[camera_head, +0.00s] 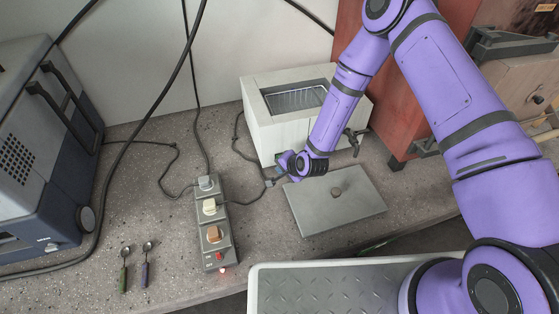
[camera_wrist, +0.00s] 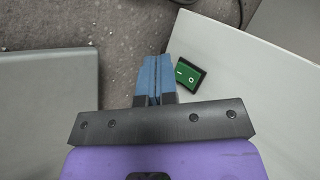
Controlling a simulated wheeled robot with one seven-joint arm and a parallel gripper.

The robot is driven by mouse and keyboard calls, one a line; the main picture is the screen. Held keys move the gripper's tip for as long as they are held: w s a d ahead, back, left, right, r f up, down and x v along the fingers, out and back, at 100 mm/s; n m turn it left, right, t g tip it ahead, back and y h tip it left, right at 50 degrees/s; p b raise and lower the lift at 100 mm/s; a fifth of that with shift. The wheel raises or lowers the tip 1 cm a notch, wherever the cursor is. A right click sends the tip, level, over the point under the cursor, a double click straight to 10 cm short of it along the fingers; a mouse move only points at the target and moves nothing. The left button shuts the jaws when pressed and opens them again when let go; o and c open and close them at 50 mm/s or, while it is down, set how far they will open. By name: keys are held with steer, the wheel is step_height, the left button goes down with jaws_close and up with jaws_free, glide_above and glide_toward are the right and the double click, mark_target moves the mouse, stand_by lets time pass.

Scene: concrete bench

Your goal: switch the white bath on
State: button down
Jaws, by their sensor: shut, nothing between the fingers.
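The white bath (camera_head: 262,128) stands against the back wall, an open-topped box with a metal rack inside. Its side wall (camera_wrist: 245,85) fills the right of the wrist view. A green rocker switch (camera_wrist: 189,76) marked I and O sits on that wall near its edge. I cannot tell which side of the rocker is pressed. My gripper (camera_wrist: 158,62) is shut and empty, its blue fingertips just left of the switch in the picture. I cannot tell if they touch the bath.
A grey lid (camera_head: 350,207) with a knob lies in front of the bath. A power strip (camera_head: 222,252) with plugs and a red switch is to the left, with cables around. Two spoons (camera_head: 145,272) (camera_head: 123,274) and a blue-grey oven (camera_head: 50,180) are further left.

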stand_by(0.8)
steer(key=shift+w+a, duration=0.15)
steer(key=shift+w, duration=0.25)
steer(key=shift+w, duration=0.25)
stand_by(0.5)
steer(key=shift+s, duration=0.1)
steer(key=shift+s, duration=0.6)
steer(key=shift+s+d+r, duration=0.1)
steer(key=shift+s+d, duration=0.2)
steer(key=shift+s, duration=0.5)
steer(key=shift+s+d+r, duration=0.1)
steer(key=shift+s+d, duration=0.15)
steer(key=shift+s, duration=0.55)
steer(key=shift+s+d+r, duration=0.1)
steer(key=shift+s+d, duration=0.2)
steer(key=shift+s, duration=0.5)
